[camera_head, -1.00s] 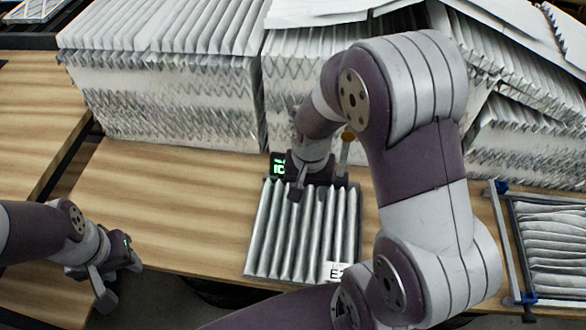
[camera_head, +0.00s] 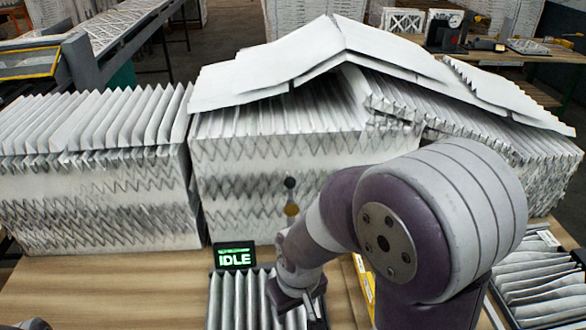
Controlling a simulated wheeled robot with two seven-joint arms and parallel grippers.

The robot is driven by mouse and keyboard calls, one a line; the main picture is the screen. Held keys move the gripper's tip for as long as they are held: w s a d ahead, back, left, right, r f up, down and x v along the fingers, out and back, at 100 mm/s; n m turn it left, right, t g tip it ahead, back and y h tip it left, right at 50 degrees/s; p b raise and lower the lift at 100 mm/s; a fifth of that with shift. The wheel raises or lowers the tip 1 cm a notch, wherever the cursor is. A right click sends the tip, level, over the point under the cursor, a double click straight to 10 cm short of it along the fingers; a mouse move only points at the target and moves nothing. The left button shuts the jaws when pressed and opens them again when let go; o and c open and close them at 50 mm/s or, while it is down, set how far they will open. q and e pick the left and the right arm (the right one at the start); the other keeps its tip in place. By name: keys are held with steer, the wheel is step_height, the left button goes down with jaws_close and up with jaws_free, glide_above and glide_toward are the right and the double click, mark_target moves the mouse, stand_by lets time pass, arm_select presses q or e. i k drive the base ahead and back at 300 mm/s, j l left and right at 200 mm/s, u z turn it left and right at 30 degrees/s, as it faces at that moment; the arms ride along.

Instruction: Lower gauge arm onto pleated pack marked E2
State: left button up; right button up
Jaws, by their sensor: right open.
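The pleated pack (camera_head: 226,300) lies on the wooden table at the bottom edge, its near part cut off; no E2 mark shows on it now. Behind it a small dark gauge display (camera_head: 235,257) reads "IDLE" in green. A dark round knob (camera_head: 290,183) and an orange disc (camera_head: 292,209) stand above my right gripper, probably parts of the gauge; the arm's lower part is hidden. My right gripper (camera_head: 299,304) is open, pointing down over the right side of the pack. Whether it touches the pack cannot be told. My left gripper is out of frame.
Tall stacks of pleated filters (camera_head: 95,195) stand behind the pack, with loose white sheets (camera_head: 330,55) on top. A framed filter (camera_head: 540,285) lies at right. Bare table (camera_head: 110,290) is free to the left. My right arm hides much of the right side.

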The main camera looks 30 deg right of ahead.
mark_target(291, 210)
steer(key=z, duration=0.95)
steer(key=i+l+z, duration=0.15)
steer(key=l, duration=0.2)
